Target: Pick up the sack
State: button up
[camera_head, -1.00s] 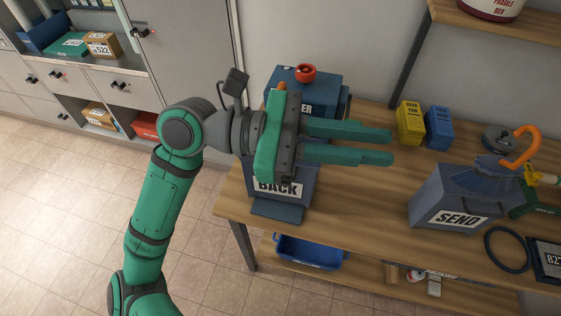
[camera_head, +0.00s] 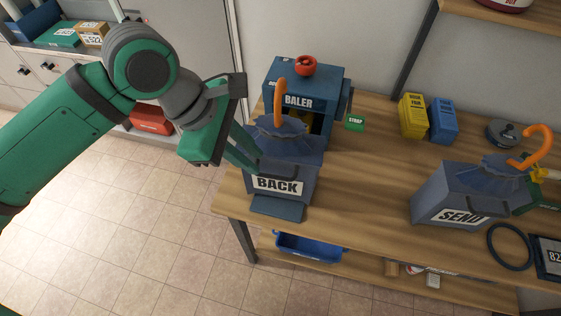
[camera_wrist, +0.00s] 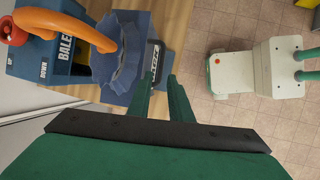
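Two blue sacks with orange hooks are on the table. One sack (camera_head: 285,135) sits in the grey-blue box labelled BACK (camera_head: 278,185), its hook (camera_head: 280,103) standing upright. The other sack (camera_head: 487,178) sits in the box labelled SEND (camera_head: 457,216), its hook (camera_head: 536,146) leaning right. My gripper (camera_head: 250,160) is at the left side of the BACK sack, pointing down and right. In the wrist view, my gripper's fingers (camera_wrist: 162,84) are apart with nothing between them, beside the BACK sack (camera_wrist: 122,55) and its hook (camera_wrist: 78,22). Whether they touch the sack I cannot tell.
A blue baler (camera_head: 308,88) with a red knob stands behind the BACK box. Yellow (camera_head: 412,116) and blue (camera_head: 442,121) small boxes stand at the back wall. A black ring (camera_head: 509,247) lies at the right. The wooden table (camera_head: 365,190) is clear between the two labelled boxes.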

aim_at(271, 175)
jog(key=x, duration=0.9)
jog(key=shift+s+d+f, duration=0.1)
jog(key=shift+d+f, duration=0.1)
jog(key=shift+f, duration=0.1)
grip_shut()
dwell(1.1)
